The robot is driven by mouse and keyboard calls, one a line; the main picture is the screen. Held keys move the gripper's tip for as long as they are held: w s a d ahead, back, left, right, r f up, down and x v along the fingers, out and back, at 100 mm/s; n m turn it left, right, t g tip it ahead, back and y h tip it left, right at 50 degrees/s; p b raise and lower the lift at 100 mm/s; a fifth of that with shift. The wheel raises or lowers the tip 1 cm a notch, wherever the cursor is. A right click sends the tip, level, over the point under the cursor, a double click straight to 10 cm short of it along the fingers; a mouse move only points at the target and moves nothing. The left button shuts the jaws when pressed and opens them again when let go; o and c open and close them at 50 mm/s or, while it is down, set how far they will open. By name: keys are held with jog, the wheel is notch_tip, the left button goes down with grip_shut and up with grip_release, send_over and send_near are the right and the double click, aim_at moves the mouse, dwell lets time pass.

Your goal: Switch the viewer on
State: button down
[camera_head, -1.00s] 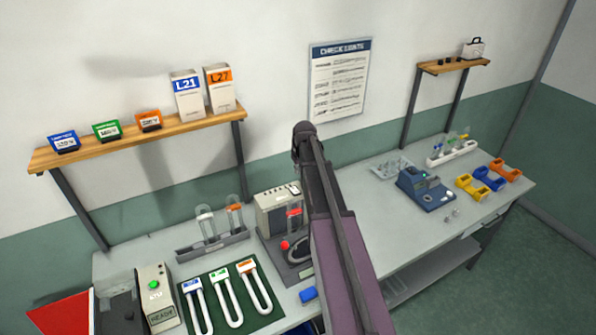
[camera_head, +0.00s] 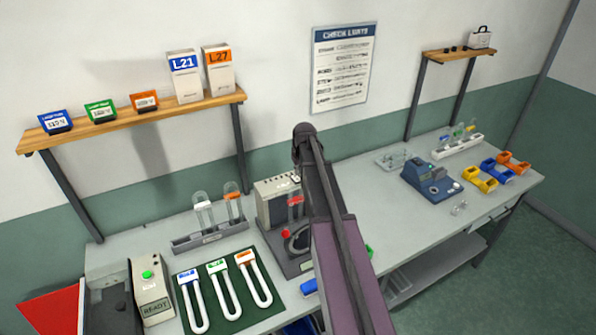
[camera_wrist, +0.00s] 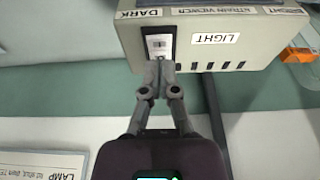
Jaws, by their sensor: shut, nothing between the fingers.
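The viewer (camera_head: 270,208) is a beige box at the middle of the bench in the head view, partly hidden by my arm. In the wrist view the viewer (camera_wrist: 255,50) fills the top, its labels upside down: DARK, LIGHT and STRAIN VIEWER. A white rocker switch (camera_wrist: 160,40) in a dark frame sits under the DARK label. My gripper (camera_wrist: 161,62) is shut and empty, its fingertips at the switch's near edge. I cannot tell whether they touch it. In the head view my arm mostly hides the gripper.
A tube rack (camera_head: 212,237) stands left of the viewer. A green mat (camera_head: 243,303) with U-shaped tubes lies in front. A box (camera_head: 152,292) reading READY with a green button stands farther left. A blue device (camera_head: 430,185) stands right. A wooden shelf (camera_head: 130,123) hangs above.

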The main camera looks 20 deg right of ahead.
jog(key=shift+s+f+b, duration=0.1)
jog(key=shift+f+b, duration=0.7)
jog(key=shift+f, duration=0.3)
